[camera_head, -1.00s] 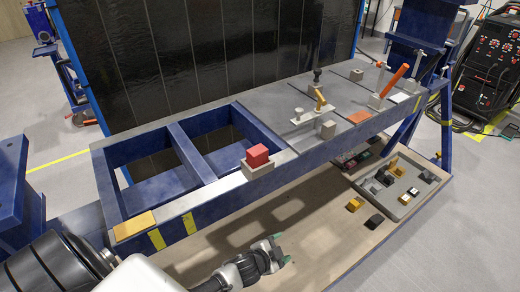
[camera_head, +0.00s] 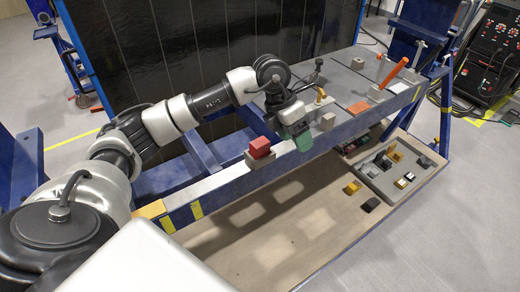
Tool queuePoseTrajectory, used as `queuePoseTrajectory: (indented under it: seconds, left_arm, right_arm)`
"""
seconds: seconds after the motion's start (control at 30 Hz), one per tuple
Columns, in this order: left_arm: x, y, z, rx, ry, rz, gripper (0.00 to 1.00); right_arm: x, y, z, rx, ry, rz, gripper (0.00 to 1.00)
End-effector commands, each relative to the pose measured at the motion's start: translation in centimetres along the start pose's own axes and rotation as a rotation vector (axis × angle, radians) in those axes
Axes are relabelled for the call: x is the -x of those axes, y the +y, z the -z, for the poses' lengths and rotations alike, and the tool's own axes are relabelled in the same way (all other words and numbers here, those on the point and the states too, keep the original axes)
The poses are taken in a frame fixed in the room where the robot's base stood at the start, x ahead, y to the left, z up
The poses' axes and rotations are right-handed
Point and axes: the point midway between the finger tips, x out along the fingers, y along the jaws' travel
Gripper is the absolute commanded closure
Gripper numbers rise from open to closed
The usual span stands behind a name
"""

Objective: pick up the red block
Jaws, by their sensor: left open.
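The red block (camera_head: 260,147) sits on a grey block (camera_head: 258,160) at the front edge of the blue jig frame. My left arm reaches in from the left over the frame. My left gripper (camera_head: 301,141), with green fingertips, is just right of the red block, pointing down near the frame's front edge. It is open and looks empty, apart from the red block. My right gripper does not show.
Clamps, an orange-handled tool (camera_head: 392,73) and a small grey block (camera_head: 327,121) stand on the jig's grey top to the right. A wooden lower shelf (camera_head: 270,235) holds a grey tray (camera_head: 378,182) with small parts. A dark panel rises behind.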

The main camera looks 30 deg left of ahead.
Motion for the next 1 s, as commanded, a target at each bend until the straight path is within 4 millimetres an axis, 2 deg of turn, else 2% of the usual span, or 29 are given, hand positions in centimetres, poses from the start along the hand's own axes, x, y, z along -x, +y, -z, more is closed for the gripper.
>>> queuePoseTrajectory:
  seconds: [0.03, 0.1, 0.2, 0.33, 0.6, 0.77, 0.87, 1.0]
  left_arm:
    - [1.6, 2.0, 0.4, 0.024, 0.046, -0.091, 0.32]
    - [3.3, 4.3, 1.3, 0.061, 0.111, -0.194, 0.32]
    - [5.3, 6.3, 2.3, 0.105, 0.175, -0.294, 0.32]
    - [6.2, 7.5, 3.0, 0.136, 0.217, -0.350, 0.32]
    - [2.8, 8.9, 4.0, 0.140, 0.225, -0.355, 0.32]
    - [1.6, 9.3, 4.3, 0.139, 0.221, -0.355, 0.32]
    - [0.8, 9.6, 4.5, 0.140, 0.224, -0.353, 0.32]
    - [-1.0, 10.3, 4.8, 0.139, 0.225, -0.352, 0.32]
  right_arm:
    - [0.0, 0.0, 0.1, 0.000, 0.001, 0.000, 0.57]
    - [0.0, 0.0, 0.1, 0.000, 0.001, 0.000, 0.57]
    - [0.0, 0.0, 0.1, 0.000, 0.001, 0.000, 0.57]
    - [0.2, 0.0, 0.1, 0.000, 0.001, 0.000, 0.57]
    - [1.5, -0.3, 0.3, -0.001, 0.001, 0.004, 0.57]
    - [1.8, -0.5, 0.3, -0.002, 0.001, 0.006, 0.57]
    - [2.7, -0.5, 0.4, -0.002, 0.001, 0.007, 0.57]
    - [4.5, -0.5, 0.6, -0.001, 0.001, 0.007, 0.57]
